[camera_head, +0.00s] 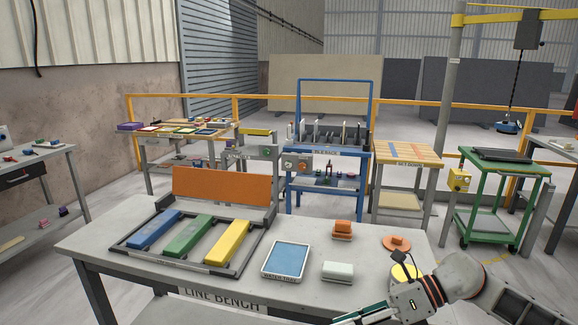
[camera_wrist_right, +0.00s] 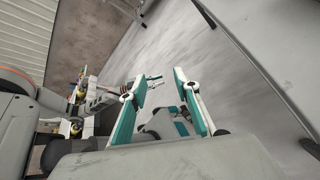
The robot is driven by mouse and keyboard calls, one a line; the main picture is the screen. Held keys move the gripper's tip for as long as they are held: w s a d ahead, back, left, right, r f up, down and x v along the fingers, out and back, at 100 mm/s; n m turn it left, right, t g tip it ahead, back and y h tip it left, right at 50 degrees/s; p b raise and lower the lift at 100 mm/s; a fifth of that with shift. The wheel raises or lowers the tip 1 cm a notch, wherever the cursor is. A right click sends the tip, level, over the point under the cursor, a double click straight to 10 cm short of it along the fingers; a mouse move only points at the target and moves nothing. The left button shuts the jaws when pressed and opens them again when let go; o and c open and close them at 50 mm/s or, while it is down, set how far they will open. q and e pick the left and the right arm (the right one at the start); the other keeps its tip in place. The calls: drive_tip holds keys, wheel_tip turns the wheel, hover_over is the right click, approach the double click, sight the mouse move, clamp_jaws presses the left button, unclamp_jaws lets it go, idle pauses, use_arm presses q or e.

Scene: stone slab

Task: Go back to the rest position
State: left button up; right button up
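My right arm comes in at the lower right of the head view, over the front right of the line bench (camera_head: 330,292). Its gripper (camera_head: 362,314) shows there with a teal and white finger at the bottom edge. In the right wrist view my right gripper (camera_wrist_right: 160,80) has its two fingers spread apart, with nothing held between them and grey floor beyond.
The bench holds a rack (camera_head: 125,246) with blue, green and yellow bars, a blue-topped tray (camera_head: 286,260), a pale block (camera_head: 338,271), an orange block (camera_head: 342,230), an orange knobbed disc (camera_head: 397,243) and a yellow round thing (camera_head: 406,272) beside my right arm. A green cart (camera_head: 503,170) stands behind.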

drive_tip(key=s+a+r+m+t+y, duration=0.2)
drive_tip(key=a+m+t+y, duration=0.1)
drive_tip(key=a+m+y, duration=0.3)
drive_tip(key=d+f+m+t+h, duration=0.3)
drive_tip(key=f+m+t+h, duration=0.3)
drive_tip(key=m, duration=0.6)
drive_tip(key=d+f+m+t+h, duration=0.35)
drive_tip(key=f+m+t, duration=0.3)
drive_tip(key=m, duration=0.65)
drive_tip(key=s+d+f+m+g+h, duration=0.2)
drive_tip(key=s+d+f+m+h, duration=0.1)
drive_tip(key=s+f, duration=0.4)
drive_tip(key=s+d+f+m+g+h, duration=0.2)
drive_tip(key=s+d+f+m, duration=0.3)
drive_tip(key=f, duration=0.6)
drive_tip(key=shift+s+m+g+h, duration=0.35)
drive_tip(key=shift+s+m+h, duration=0.3)
drive_tip(key=shift+s+m, duration=0.5)
